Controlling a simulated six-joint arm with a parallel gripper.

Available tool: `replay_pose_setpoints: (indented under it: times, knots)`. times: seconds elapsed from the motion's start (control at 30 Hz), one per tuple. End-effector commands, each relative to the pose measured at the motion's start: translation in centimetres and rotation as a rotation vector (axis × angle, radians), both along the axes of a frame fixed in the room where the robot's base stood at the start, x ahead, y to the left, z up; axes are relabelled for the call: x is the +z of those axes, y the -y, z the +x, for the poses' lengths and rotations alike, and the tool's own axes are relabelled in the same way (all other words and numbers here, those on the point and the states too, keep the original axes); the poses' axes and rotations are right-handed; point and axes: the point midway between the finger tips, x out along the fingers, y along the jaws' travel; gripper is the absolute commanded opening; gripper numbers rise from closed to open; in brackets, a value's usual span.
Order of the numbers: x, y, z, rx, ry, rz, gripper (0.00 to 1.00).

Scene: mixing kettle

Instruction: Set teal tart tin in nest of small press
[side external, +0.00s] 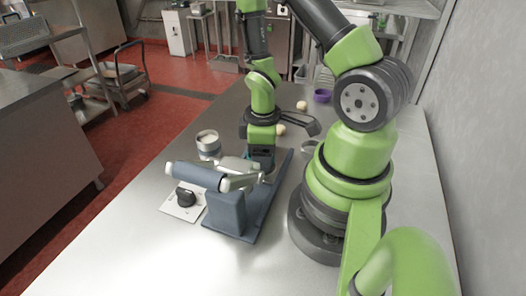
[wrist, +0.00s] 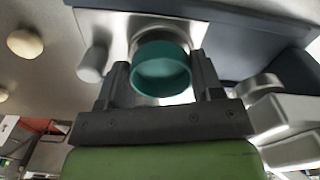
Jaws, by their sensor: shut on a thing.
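The teal tart tin (wrist: 162,72) is between the two fingers of my gripper (wrist: 163,80) in the wrist view. The gripper is shut on it. Just beyond the tin is a shiny metal round part of the small press, which looks like its nest (wrist: 146,24); the tin overlaps it, and I cannot tell whether they touch. In the side view, the small press (side external: 228,208) has a blue-grey base and a lever with a thick grip. My gripper (side external: 262,160) is low behind the lever, at the far part of the press. The tin is hidden there.
A metal cup with pale contents (side external: 208,143) and a plate with a black knob (side external: 186,197) stand left of the press. Dough balls (side external: 301,105) and a purple bowl (side external: 322,96) lie farther back. The near left tabletop is clear.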

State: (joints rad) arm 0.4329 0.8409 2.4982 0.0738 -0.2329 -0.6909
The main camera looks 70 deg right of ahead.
Motion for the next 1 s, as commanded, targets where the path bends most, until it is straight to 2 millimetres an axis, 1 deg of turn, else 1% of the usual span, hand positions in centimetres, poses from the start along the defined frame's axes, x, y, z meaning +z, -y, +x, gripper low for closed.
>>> replay_pose_setpoints:
  times: [0.37, 0.63, 1.0]
  knots:
    - [-0.08, 0.00, 0.00, 0.000, 0.000, 0.000, 0.38]
    - [-0.59, 0.01, 0.01, 0.000, 0.000, 0.000, 0.38]
    - [-0.61, 0.00, 0.01, 0.000, 0.000, 0.000, 0.38]
